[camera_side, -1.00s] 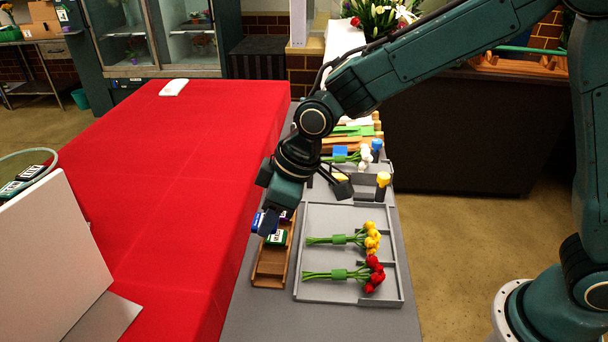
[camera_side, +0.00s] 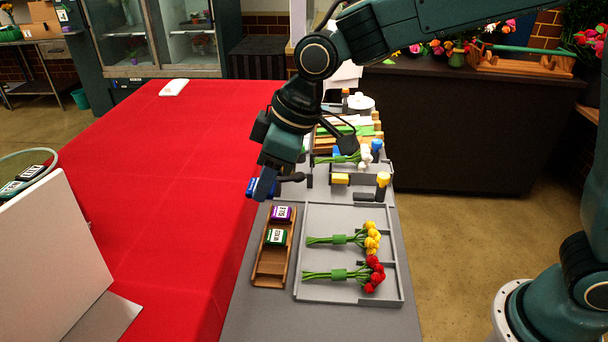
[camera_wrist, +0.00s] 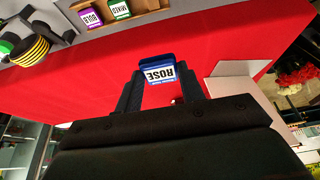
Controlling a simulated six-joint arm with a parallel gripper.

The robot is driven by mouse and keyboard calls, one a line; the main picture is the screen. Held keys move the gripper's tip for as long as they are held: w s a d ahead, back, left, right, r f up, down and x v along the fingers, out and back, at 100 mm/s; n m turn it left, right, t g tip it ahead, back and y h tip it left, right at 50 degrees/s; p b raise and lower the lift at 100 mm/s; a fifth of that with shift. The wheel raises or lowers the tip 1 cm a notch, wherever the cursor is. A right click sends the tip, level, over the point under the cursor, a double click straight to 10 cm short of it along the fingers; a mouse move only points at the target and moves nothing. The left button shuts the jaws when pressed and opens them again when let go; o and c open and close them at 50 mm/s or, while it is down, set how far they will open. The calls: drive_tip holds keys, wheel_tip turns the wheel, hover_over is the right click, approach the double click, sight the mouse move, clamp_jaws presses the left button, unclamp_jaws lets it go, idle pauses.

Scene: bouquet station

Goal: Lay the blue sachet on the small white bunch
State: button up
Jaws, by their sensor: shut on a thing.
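My gripper (camera_side: 266,186) is shut on the blue sachet (camera_side: 252,187) and holds it in the air near the edge of the red table, above the far end of the wooden sachet tray. In the wrist view the blue sachet (camera_wrist: 158,76) sits between my fingertips (camera_wrist: 160,88) and its label reads ROSE. The small white bunch (camera_side: 364,158) lies at the back right of the grey bench, its white heads to the right and green stems to the left. The white bunch does not show in the wrist view.
The wooden tray (camera_side: 261,266) holds a purple sachet (camera_side: 282,214) and a green sachet (camera_side: 275,237). A grey tray (camera_side: 335,293) holds yellow (camera_side: 371,240) and red bunches (camera_side: 371,274). A yellow-topped post (camera_side: 383,180) stands near the white bunch. The red table (camera_side: 170,190) is mostly clear.

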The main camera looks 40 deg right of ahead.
drive_tip(key=shift+w+d+f, duration=0.15)
drive_tip(key=shift+w+d, duration=0.2)
drive_tip(key=shift+w, duration=0.15)
drive_tip(key=w+d+f, duration=0.2)
drive_tip(key=w+d, duration=0.8)
drive_tip(key=d, duration=0.1)
hover_over(320, 159)
drive_tip(key=d, duration=0.1)
drive_tip(key=f, duration=0.1)
drive_tip(key=s+f, duration=0.1)
drive_tip(key=f, duration=0.1)
drive_tip(key=shift+d+f, duration=0.15)
drive_tip(key=shift+f, duration=0.15)
drive_tip(key=shift+f, duration=0.15)
drive_tip(key=shift+f, duration=3.9)
drive_tip(key=shift+f, duration=0.3)
